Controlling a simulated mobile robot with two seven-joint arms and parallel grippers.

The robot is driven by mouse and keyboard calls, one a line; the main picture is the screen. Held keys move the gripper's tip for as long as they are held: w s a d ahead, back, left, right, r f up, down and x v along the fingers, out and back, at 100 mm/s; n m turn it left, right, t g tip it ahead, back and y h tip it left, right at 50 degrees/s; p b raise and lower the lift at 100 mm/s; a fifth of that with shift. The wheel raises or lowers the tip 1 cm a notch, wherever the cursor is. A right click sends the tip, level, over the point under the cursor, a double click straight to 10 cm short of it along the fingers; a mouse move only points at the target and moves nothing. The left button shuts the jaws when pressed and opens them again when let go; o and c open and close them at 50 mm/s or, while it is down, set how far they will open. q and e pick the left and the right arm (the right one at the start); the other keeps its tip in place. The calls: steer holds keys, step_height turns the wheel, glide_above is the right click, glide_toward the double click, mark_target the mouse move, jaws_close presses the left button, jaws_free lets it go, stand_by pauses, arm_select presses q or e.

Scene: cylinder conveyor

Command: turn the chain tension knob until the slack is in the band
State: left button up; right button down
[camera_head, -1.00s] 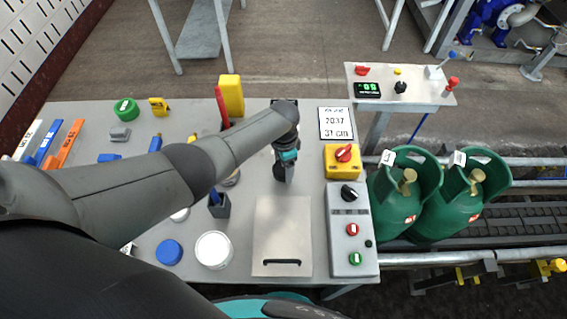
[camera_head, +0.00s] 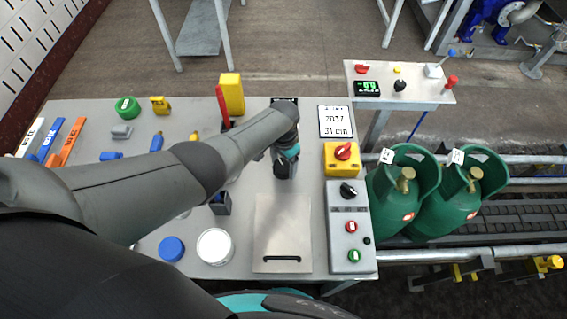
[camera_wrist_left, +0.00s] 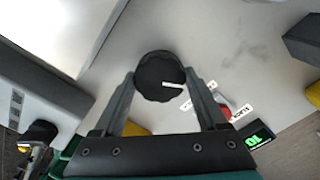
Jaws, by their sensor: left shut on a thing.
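My left gripper (camera_head: 286,172) reaches down over the grey bench (camera_head: 240,250), just beyond the metal plate with a handle. In the left wrist view its two fingers (camera_wrist_left: 160,80) are closed on opposite sides of a round black knob (camera_wrist_left: 158,68). The knob's white pointer line points to the right there. In the head view the arm and gripper hide the knob. My right gripper is out of view.
A control box (camera_head: 348,225) with a black selector and red and green buttons stands right of the gripper, below a yellow box with a red switch (camera_head: 342,152). Green gas cylinders (camera_head: 400,200) stand on the conveyor. A white tub (camera_head: 214,246) and blue cap (camera_head: 171,249) are at front left.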

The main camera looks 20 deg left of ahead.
mark_target(283, 165)
arm_select(q)
steer(key=o, duration=1.3)
steer(key=shift+r, duration=0.1)
steer(key=shift+r+p, duration=0.3)
steer(key=shift+r, duration=0.05)
step_height(283, 165, up, 14)
steer(key=p, duration=0.5)
steer(key=shift+r, duration=0.2)
steer(key=shift+s+f, duration=0.1)
